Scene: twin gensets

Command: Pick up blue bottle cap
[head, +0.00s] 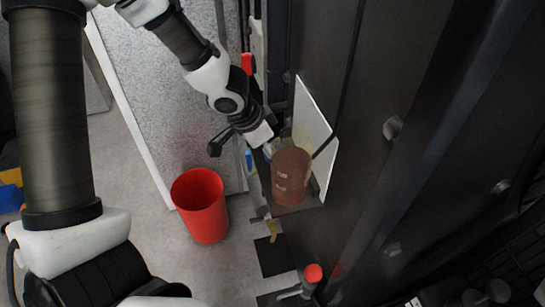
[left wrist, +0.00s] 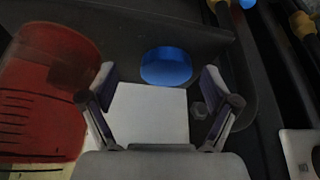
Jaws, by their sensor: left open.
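The blue bottle cap (left wrist: 166,67) is a round blue disc on a dark surface in the left wrist view. It lies ahead of my left gripper (left wrist: 158,84), centred between the two spread fingers, with no finger visibly touching it. In the head view my left gripper (head: 268,147) reaches in from the upper left, beside a brownish-red translucent container (head: 291,177). That container also shows at the left of the left wrist view (left wrist: 40,85). I cannot clearly make out the cap in the head view. My right gripper is not in view.
A white panel (head: 312,125) leans behind the container; a white flat piece (left wrist: 150,112) lies below the cap. A red bucket (head: 201,205) stands on the floor. A dark cabinet wall (head: 420,130) closes off the right. A red-topped fitting (head: 313,273) sits low.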

